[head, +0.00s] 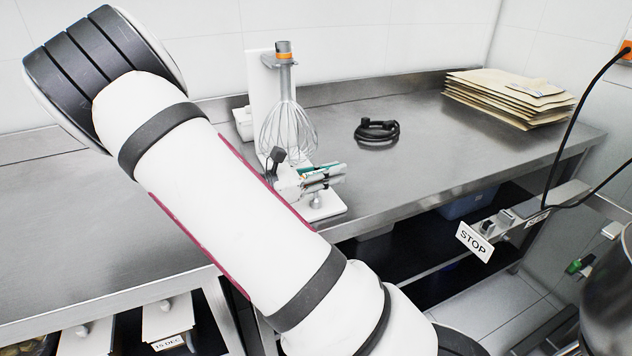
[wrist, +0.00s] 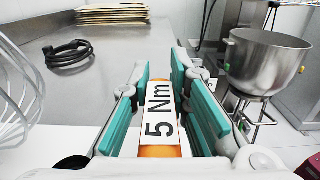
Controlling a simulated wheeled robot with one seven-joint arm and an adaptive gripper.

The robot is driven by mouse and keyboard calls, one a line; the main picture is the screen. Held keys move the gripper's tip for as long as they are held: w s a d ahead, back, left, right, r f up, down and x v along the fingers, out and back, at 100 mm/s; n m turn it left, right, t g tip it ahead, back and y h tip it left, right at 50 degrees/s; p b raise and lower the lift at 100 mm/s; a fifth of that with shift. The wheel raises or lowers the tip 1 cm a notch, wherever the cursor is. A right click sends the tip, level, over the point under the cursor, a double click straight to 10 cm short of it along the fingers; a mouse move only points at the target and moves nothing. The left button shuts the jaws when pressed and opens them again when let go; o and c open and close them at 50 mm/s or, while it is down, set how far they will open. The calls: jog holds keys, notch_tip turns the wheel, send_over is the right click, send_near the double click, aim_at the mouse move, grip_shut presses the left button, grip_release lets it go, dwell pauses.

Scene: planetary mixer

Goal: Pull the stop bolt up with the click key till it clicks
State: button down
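An orange handle with a white label reading "5 Nm" (wrist: 160,112), which looks like the click key, lies between the two teal-padded fingers of my gripper (wrist: 161,68) in the wrist view. The fingers stand apart on both sides of it, with narrow gaps showing; I see no clear contact. In the head view my gripper (head: 322,178) is low over the bench by a white stand (head: 326,209), and the key cannot be made out there. A STOP sign (head: 474,241) hangs at a metal rail at right; the stop bolt itself is too small to pick out with certainty.
A wire whisk (head: 287,130) hangs on the stand close to my gripper. A coiled black cable (head: 377,131) and a stack of folders (head: 510,96) lie on the steel bench (head: 430,150). A steel bowl (wrist: 266,62) stands at right.

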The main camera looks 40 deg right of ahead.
jog(key=shift+r, duration=0.1)
notch_tip(320, 180, up, 4)
jog(key=shift+f+p, duration=0.2)
jog(key=shift+p, duration=0.1)
jog(key=s+a+p, duration=0.1)
jog(key=s+a, duration=0.2)
jog(key=s, duration=0.4)
jog(key=s+a+r, duration=0.1)
jog(key=s+a, duration=0.2)
jog(key=s, duration=0.4)
jog(key=shift+s+a+p, duration=0.3)
jog(key=shift+a+p, duration=0.05)
jog(key=c, duration=2.1)
grip_release()
jog(key=shift+r, duration=0.1)
grip_shut()
